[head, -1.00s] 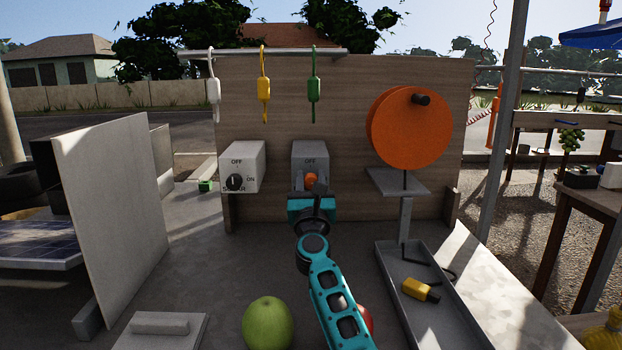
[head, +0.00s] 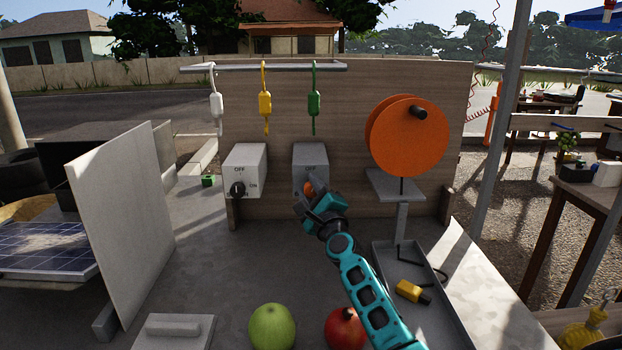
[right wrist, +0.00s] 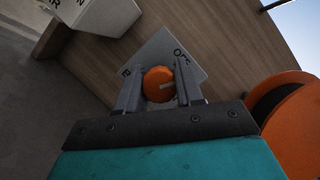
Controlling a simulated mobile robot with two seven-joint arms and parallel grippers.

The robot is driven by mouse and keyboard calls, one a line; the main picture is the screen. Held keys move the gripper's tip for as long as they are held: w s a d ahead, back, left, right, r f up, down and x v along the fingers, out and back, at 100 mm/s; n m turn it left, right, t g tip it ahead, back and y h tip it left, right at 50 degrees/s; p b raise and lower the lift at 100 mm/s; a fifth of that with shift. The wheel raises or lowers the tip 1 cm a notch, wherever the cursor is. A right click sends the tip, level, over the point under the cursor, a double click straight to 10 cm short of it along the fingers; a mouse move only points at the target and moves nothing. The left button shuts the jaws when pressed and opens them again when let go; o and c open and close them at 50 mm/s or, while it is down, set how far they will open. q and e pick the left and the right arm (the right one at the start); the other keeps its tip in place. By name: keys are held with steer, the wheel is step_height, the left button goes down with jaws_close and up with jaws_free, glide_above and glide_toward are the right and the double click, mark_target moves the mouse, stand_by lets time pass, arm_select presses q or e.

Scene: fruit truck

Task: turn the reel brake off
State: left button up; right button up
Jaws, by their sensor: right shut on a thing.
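The reel brake box is a grey box (head: 311,160) on the wooden panel, with an orange knob (head: 308,187) on its front. My right gripper (head: 312,194) is at the knob and partly covers it in the head view. In the right wrist view the orange knob (right wrist: 158,84) sits between the two fingers of my right gripper (right wrist: 160,92), which are shut on it. A pale mark shows on the knob. Lettering on the grey box face (right wrist: 165,52) appears tilted in this view. The orange reel (head: 408,135) stands to the right of the box. My left gripper is not in view.
A white switch box (head: 250,165) with a black knob stands to the left. White, yellow and green tags (head: 265,102) hang from a rail above. A grey tray (head: 385,262) holds a yellow connector (head: 409,291). A green apple (head: 272,328) and a red fruit (head: 345,328) lie in front.

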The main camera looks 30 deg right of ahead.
steer(key=n, duration=0.1)
steer(key=n+p, duration=0.1)
steer(key=shift+r+n+g+y+p, duration=0.25)
steer(key=shift+n+g+y+p, duration=0.05)
steer(key=shift+n+y, duration=0.1)
steer(key=shift+f+n, duration=0.1)
steer(key=shift+n, duration=0.8)
arm_select(q)
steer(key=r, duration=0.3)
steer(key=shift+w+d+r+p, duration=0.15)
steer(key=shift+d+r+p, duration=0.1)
steer(key=shift+p, duration=0.1)
arm_select(e)
steer(key=shift+n+g+y, duration=0.3)
steer(key=shift+y, duration=0.1)
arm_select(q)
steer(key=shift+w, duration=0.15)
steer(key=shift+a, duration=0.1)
arm_select(e)
steer(key=o, duration=1)
steer(key=shift+f, duration=0.1)
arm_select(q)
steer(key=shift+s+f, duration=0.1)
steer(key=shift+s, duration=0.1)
arm_select(e)
steer(key=shift+s, duration=0.15)
